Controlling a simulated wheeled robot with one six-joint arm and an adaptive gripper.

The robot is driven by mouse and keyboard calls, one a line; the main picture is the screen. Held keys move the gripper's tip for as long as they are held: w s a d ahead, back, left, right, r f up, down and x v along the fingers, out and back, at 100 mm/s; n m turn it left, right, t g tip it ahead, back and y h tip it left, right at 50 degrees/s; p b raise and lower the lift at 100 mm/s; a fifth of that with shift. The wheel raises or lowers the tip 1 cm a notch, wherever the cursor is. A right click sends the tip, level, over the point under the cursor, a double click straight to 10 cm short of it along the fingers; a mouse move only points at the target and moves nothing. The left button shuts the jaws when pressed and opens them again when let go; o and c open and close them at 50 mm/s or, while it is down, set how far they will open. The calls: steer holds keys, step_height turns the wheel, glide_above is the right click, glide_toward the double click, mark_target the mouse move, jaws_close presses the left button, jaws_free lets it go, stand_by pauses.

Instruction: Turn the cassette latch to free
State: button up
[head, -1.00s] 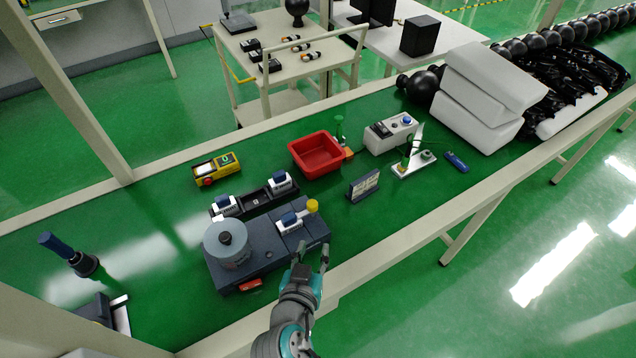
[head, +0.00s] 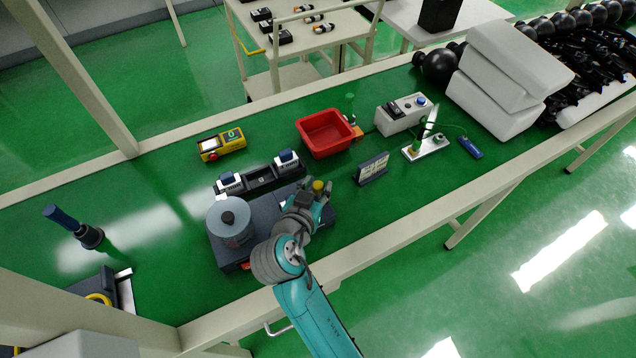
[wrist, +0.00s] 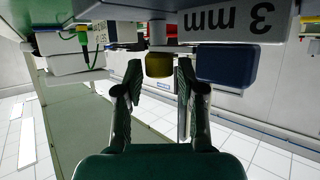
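The latch is a yellow knob (head: 318,185) at the right end of the cassette on the dark grey machine (head: 262,212). In the wrist view my gripper (wrist: 159,76) is open, with one finger on each side of the knob. Small gaps show between knob and fingers.
A grey cylinder (head: 230,222) stands on the machine's left part. Behind are a dark rack (head: 260,178) with two blue-topped cassettes, a yellow box (head: 221,144) and a red bin (head: 326,134). A small dark sign (head: 372,168) stands right of my gripper.

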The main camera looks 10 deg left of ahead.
steer(key=shift+w+d+f, duration=0.15)
steer(key=shift+w+f, duration=0.1)
steer(key=shift+w, duration=0.4)
jaws_close()
